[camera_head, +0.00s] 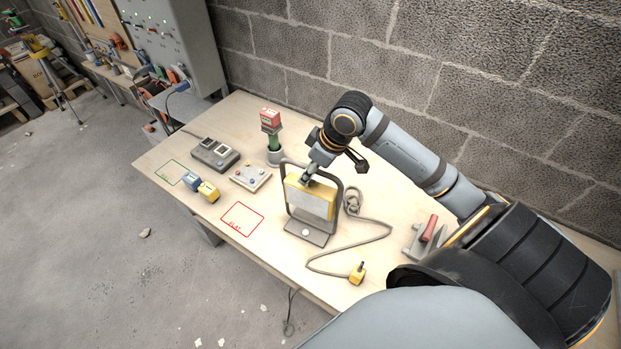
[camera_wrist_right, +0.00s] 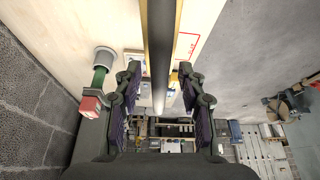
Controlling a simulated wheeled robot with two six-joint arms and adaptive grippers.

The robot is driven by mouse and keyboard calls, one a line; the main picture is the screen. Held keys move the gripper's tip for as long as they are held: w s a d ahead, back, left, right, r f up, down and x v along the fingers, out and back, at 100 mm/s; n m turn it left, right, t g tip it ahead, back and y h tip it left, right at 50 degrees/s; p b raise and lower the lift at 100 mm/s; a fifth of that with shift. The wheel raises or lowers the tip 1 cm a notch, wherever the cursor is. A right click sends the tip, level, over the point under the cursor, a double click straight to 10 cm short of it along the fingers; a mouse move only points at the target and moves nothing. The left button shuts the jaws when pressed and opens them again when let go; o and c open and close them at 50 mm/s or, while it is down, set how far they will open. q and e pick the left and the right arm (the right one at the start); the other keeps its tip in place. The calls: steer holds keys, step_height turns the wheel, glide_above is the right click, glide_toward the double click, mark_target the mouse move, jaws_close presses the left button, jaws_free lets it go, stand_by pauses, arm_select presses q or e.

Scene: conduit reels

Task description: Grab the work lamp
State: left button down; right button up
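The work lamp (camera_head: 312,205) stands upright on the wooden table, with a yellow housing, a pale panel, a dark tubular frame and a grey foot. Its cable runs right to a yellow plug (camera_head: 357,273). My right gripper (camera_head: 308,180) is at the top of the lamp, pointing down. In the right wrist view its fingers (camera_wrist_right: 160,78) are open, one on each side of the lamp's grey bar (camera_wrist_right: 162,40), with gaps on both sides. Contact is not visible there. My left gripper is not in view.
A red-topped green device (camera_head: 271,125) stands behind the lamp. A grey box (camera_head: 214,153), a button panel (camera_head: 250,177) and a yellow-blue tool (camera_head: 201,187) lie left. A red-handled tool (camera_head: 428,232) lies right. Red outline (camera_head: 242,217) is empty. A block wall borders the table's back.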

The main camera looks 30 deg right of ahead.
steer(key=shift+w, duration=0.1)
jaws_close()
steer(key=shift+w, duration=0.1)
stand_by(0.3)
